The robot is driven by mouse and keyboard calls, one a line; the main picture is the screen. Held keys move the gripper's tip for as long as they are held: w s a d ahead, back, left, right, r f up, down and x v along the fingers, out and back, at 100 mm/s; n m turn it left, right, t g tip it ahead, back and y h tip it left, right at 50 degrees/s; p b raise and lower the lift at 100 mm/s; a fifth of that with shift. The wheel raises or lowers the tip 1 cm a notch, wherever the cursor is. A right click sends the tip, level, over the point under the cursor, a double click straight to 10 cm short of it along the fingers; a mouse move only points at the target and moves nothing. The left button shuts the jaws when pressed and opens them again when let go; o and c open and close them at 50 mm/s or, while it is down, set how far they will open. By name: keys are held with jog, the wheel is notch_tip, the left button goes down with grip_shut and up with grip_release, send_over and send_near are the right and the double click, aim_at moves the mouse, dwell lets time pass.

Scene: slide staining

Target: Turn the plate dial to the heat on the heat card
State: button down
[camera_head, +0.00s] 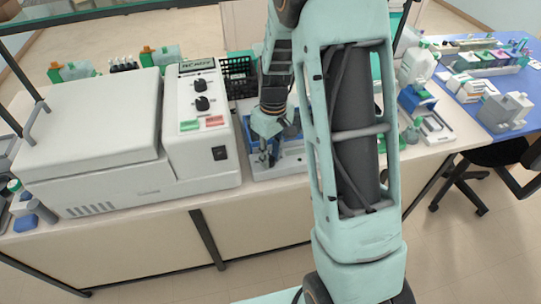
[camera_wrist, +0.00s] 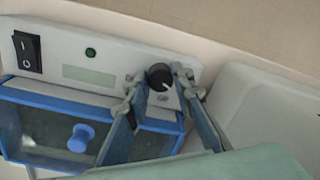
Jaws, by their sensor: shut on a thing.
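The plate dial (camera_wrist: 160,77) is a black round knob with a pale pointer mark, on a light grey panel in the wrist view. My gripper (camera_wrist: 161,79) is shut on the dial, one finger on each side of it. The pointer mark slants toward the lower right in the picture. In the head view my gripper (camera_head: 268,155) reaches down over the small grey and blue unit on the bench, and the dial is hidden there. I cannot make out a heat card in either view.
The panel also carries a black rocker switch (camera_wrist: 27,50), a green light (camera_wrist: 91,52) and a pale blank strip (camera_wrist: 89,75). A blue-framed clear lid with a blue knob (camera_wrist: 80,138) adjoins it. A large white machine (camera_head: 90,130) stands close on the left.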

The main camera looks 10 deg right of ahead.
jog(key=m+b, duration=0.1)
jog(key=m, duration=0.2)
jog(key=shift+m, duration=0.4)
jog(key=shift+m+t+b, duration=0.3)
jog(key=shift+m+b, duration=0.15)
jog(key=shift+m, duration=1.75)
jog(key=c, duration=1.7)
grip_release()
jog(key=shift+o, duration=0.2)
jog(key=shift+r, duration=0.1)
